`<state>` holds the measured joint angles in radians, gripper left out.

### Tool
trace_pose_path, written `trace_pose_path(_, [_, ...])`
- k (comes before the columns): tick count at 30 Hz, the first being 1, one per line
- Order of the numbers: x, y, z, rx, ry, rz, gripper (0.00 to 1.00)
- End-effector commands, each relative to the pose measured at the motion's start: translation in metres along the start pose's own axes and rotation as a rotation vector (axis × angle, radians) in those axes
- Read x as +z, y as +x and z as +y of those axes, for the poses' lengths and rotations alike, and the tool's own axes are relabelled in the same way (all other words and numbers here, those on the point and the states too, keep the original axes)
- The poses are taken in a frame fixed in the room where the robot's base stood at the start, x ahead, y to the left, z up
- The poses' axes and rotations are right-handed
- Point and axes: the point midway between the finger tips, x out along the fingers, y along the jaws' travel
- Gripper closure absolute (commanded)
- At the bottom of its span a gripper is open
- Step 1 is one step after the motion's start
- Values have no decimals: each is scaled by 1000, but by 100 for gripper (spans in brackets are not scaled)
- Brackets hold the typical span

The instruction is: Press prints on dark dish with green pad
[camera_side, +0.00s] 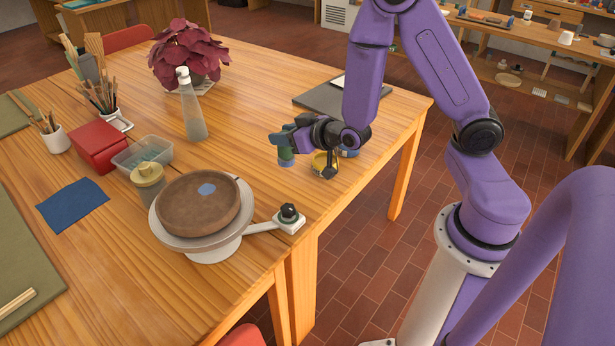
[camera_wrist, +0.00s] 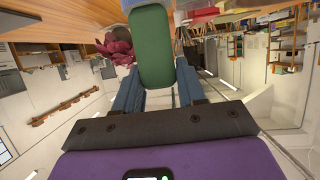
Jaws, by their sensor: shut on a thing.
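The dark brown dish (camera_side: 185,211) sits on the pale round wheel head (camera_side: 160,228), with one blue print (camera_side: 207,189) on its upper face. My gripper (camera_side: 284,142) is to the right of and behind the dish in the side view, apart from it. It is shut on the green pad (camera_side: 286,159), which shows just under the fingers. In the wrist view the green pad (camera_wrist: 152,45) fills the space between my two blue fingers. A yellow pad (camera_side: 320,162) and a blue item (camera_side: 350,153) are partly hidden behind my wrist.
The wheel has a side arm with a black knob (camera_side: 288,212). The wood between the dish and my gripper is mostly clear.

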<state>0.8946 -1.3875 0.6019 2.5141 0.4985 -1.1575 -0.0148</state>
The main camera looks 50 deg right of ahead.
Motion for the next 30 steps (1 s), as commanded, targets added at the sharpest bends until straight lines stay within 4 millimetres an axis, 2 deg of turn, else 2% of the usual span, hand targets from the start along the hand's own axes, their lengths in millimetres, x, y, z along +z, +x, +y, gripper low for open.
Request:
trace_pose_path(5, [-17,-7,-1,-1,3,5,90])
trace_pose_path(15, [-68,-28,-1,-1,5,7,90])
trace_pose_path(23, [-92,-38,-1,-1,3,4,90])
trace_pose_path(30, [-108,-16,-46,-124,-50,1,90])
